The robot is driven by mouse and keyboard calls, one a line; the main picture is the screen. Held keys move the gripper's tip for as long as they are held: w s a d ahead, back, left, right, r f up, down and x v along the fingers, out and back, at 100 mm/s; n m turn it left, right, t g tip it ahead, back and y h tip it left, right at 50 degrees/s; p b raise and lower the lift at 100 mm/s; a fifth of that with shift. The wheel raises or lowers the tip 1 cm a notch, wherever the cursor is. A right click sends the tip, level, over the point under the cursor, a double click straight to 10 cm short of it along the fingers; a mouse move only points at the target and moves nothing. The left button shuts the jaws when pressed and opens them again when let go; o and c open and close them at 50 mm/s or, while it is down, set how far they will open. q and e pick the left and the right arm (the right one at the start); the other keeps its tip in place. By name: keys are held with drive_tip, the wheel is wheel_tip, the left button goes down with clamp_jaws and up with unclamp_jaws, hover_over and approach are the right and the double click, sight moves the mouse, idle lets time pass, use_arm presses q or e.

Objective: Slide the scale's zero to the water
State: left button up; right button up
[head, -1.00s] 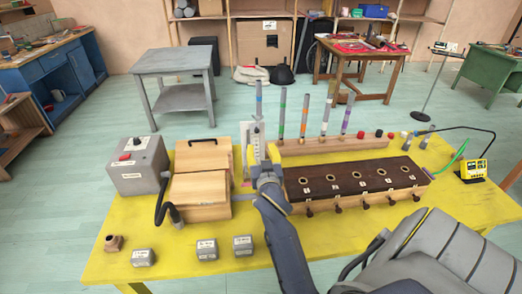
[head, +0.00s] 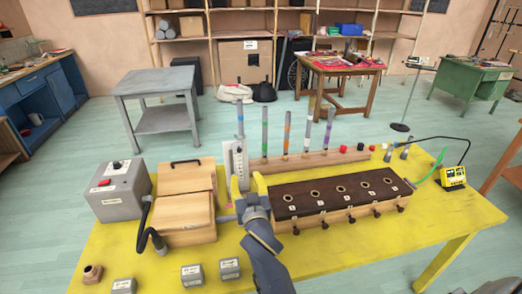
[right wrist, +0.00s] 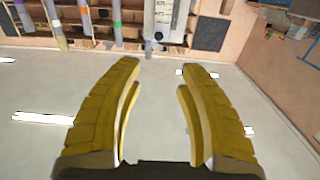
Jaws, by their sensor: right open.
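The white scale (head: 233,160) stands upright at the left end of the tube row, beside the blue-banded tube (head: 240,120). It also shows at the top of the right wrist view (right wrist: 166,14), with a small grey piece at its end. My right gripper (head: 247,182) is close in front of the scale in the head view, its yellow fingers open. In the right wrist view the fingers (right wrist: 158,78) are wide apart with nothing between them; the scale is beyond their tips. No water level can be made out. My left gripper is not in view.
The dark-topped box with holes (head: 338,192) is right of my right gripper. A wooden box (head: 187,218) and a grey switch box (head: 117,192) are at left. More banded tubes stand in the rack (head: 345,155) behind. Yellow table (head: 400,240) is clear at front right.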

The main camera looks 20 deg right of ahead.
approach(240, 151)
drive_tip(key=w, duration=0.2)
drive_tip(key=w+d, duration=0.1)
drive_tip(key=w, duration=0.5)
drive_tip(key=shift+w+d+r, duration=0.1)
drive_tip(key=shift+d+r, duration=0.1)
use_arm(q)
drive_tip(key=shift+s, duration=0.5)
use_arm(e)
drive_tip(key=shift+w+d, duration=0.2)
drive_tip(key=shift+w, duration=0.85)
clamp_jaws()
